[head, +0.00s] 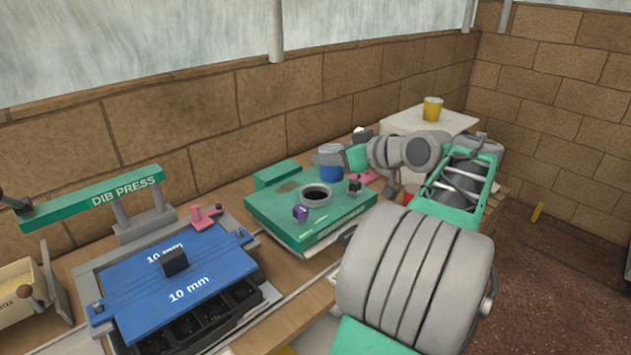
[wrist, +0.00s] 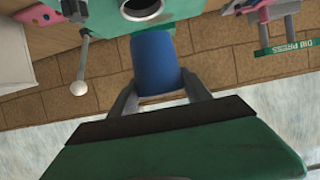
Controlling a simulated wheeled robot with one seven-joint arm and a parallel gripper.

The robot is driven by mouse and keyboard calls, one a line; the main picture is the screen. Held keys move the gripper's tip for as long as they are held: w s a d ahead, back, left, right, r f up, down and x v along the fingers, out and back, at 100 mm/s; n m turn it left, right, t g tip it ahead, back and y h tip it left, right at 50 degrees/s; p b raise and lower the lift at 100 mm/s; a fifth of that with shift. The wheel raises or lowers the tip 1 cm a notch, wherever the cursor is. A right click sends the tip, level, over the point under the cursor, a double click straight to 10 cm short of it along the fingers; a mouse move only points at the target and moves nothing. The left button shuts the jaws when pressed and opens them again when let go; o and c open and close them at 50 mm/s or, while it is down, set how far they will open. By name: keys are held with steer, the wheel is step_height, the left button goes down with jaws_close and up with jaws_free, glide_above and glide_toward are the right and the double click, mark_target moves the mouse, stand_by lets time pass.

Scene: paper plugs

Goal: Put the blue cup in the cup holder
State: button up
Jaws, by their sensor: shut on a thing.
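The blue cup (head: 331,173) is between the fingers of my gripper (head: 332,156), which is shut on it. In the wrist view the blue cup (wrist: 155,62) fills the gap between the two grey fingers of my gripper (wrist: 160,84). A round grey ring with a dark opening, which looks like the cup holder (head: 317,192), sits on top of a green box (head: 290,224). The cup is behind the ring, near the box's back edge; I cannot tell its exact height. The ring also shows beyond the cup in the wrist view (wrist: 141,13), and its opening looks empty.
A small purple thing (head: 300,213) lies beside the ring. A blue plate marked 10 mm (head: 178,285) and a green DIB PRESS arm (head: 95,199) stand to the left. A yellow cup (head: 432,108) stands on a white stand (head: 405,122) at the back. Brick walls close off the rear.

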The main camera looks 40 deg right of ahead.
steer(key=w+f, duration=0.2)
steer(key=f, duration=0.1)
steer(key=w+f, duration=0.2)
steer(key=f, duration=0.1)
steer(key=w+f, duration=0.3)
steer(key=shift+d+f, duration=0.15)
steer(key=shift+d, duration=0.1)
steer(key=shift+f, duration=0.4)
steer(key=o, duration=1.3)
steer(key=shift+b, duration=0.3)
steer(key=shift+o, duration=0.2)
steer(key=shift+r+p, duration=0.35)
steer(key=shift+p, duration=0.05)
steer(key=v, duration=1.2)
steer(key=shift+f+b, duration=0.25)
steer(key=shift+b, duration=0.05)
steer(key=shift+s, duration=0.1)
